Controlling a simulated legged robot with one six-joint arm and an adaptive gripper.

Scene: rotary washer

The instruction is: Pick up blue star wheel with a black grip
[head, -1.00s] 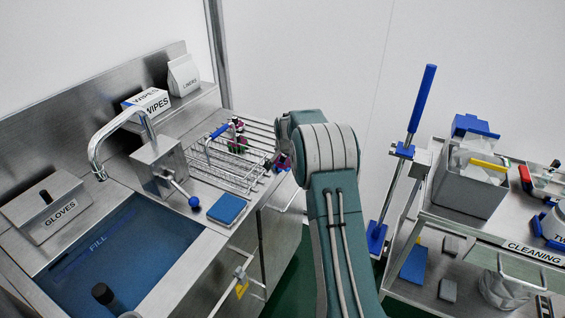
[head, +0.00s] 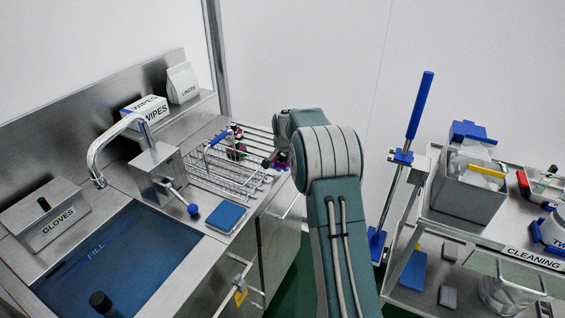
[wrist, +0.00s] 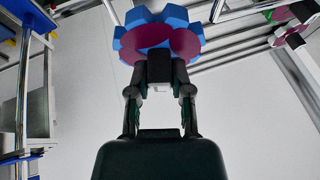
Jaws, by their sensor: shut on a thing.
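The blue star wheel (wrist: 160,27) fills the top middle of the wrist view, with blue lobes around a magenta disc and a black grip (wrist: 159,66) pointing toward my gripper. My gripper (wrist: 160,76) is shut on the black grip, one finger on each side. In the head view the wheel (head: 283,161) is a small blue and magenta patch left of my arm, at the right end of the rack. My arm partly hides it there. I cannot tell whether the wheel touches the rack.
The wire rack (head: 225,172) holds other magenta and green parts (head: 237,141), which also show at the wrist view's upper right (wrist: 292,14). A faucet (head: 120,125), sink (head: 115,255) and blue sponge (head: 226,217) lie left. A blue-handled pole (head: 419,105) and cleaning cart (head: 480,235) stand right.

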